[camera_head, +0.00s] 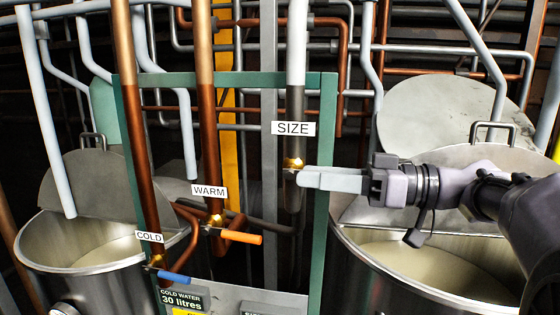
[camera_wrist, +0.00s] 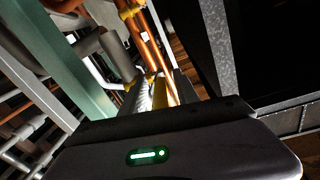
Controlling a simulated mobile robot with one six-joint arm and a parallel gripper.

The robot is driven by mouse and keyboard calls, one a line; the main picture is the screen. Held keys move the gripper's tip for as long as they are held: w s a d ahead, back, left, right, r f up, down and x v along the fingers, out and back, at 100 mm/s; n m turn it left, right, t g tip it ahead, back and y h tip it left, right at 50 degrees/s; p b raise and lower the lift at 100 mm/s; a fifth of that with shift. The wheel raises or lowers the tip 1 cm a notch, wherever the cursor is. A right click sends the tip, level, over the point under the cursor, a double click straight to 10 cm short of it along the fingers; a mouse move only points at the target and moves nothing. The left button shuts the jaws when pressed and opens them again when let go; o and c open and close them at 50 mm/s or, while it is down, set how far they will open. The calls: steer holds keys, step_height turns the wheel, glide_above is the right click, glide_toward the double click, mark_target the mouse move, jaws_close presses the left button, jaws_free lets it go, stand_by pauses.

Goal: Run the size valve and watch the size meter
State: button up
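The size valve (camera_head: 293,164) is a brass fitting on the grey vertical pipe below the white SIZE label (camera_head: 293,129). My gripper (camera_head: 300,178) reaches in from the right with its pale fingers level, their tips at the pipe just below the brass. No size handle shows; the fingers may cover it. The fingers look close together, but whether they grip anything is unclear. A panel (camera_head: 225,294) at the bottom carries a COLD WATER 30 litres label and a cut-off label starting with SI; no size meter reading shows. The wrist view shows my gripper body with a green light.
The warm valve (camera_head: 215,220) has an orange handle and the cold valve (camera_head: 156,261) a blue one, left of my gripper. A green frame (camera_head: 318,240) surrounds the pipes. Steel vats stand left (camera_head: 105,268) and right (camera_head: 385,240), each holding pale liquid.

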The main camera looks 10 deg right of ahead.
steer(key=shift+w+a, duration=0.1)
steer(key=shift+a, duration=0.1)
steer(key=shift+s+d, duration=0.2)
steer(key=shift+d, duration=0.2)
steer(key=shift+a, duration=0.1)
jaws_close()
steer(key=shift+r, duration=0.1)
stand_by(0.9)
